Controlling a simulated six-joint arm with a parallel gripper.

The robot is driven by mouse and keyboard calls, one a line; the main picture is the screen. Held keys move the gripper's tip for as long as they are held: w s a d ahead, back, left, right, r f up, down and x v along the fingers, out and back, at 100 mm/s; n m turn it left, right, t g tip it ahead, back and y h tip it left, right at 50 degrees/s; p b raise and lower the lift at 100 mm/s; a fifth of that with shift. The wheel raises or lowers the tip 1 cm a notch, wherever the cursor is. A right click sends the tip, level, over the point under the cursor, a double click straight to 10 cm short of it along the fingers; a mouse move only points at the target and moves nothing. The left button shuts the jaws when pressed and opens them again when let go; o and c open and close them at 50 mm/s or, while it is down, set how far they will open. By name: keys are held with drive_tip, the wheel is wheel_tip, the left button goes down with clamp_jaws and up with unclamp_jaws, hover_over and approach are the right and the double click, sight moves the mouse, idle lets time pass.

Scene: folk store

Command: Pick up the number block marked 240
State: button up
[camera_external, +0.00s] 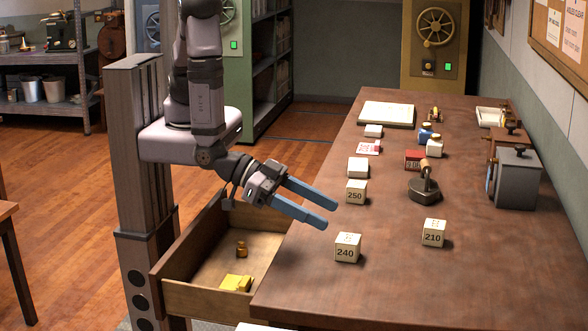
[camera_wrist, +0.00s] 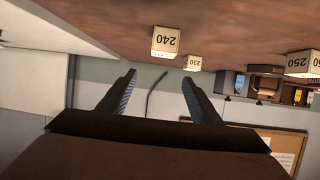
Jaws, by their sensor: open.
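The number block marked 240 (camera_external: 347,248) is a cream cube standing on the brown table near its front left edge. In the wrist view the 240 block (camera_wrist: 165,41) appears upside down, ahead of the fingers. My gripper (camera_external: 331,215) has two blue fingers spread apart with nothing between them. It hangs above the table's left edge, up and to the left of the 240 block, and does not touch it. In the wrist view the fingers of my gripper (camera_wrist: 160,88) frame an empty gap below the block.
Block 250 (camera_external: 356,192) stands behind the 240 block, and block 210 (camera_external: 433,233) to its right. An open drawer (camera_external: 208,292) juts out at the table's left. The table (camera_external: 400,295) is clear in front.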

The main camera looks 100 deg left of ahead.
sight(348, 242)
drive_tip(key=shift+f, duration=1.85)
drive_tip(key=shift+p+x, duration=0.85)
drive_tip(key=shift+x, duration=0.85)
drive_tip(key=shift+p+x, duration=0.8)
drive_tip(key=shift+x, duration=1.2)
drive_tip(key=shift+s+a+f, duration=0.1)
drive_tip(key=shift+f, duration=0.05)
drive_tip(key=c, duration=1.2)
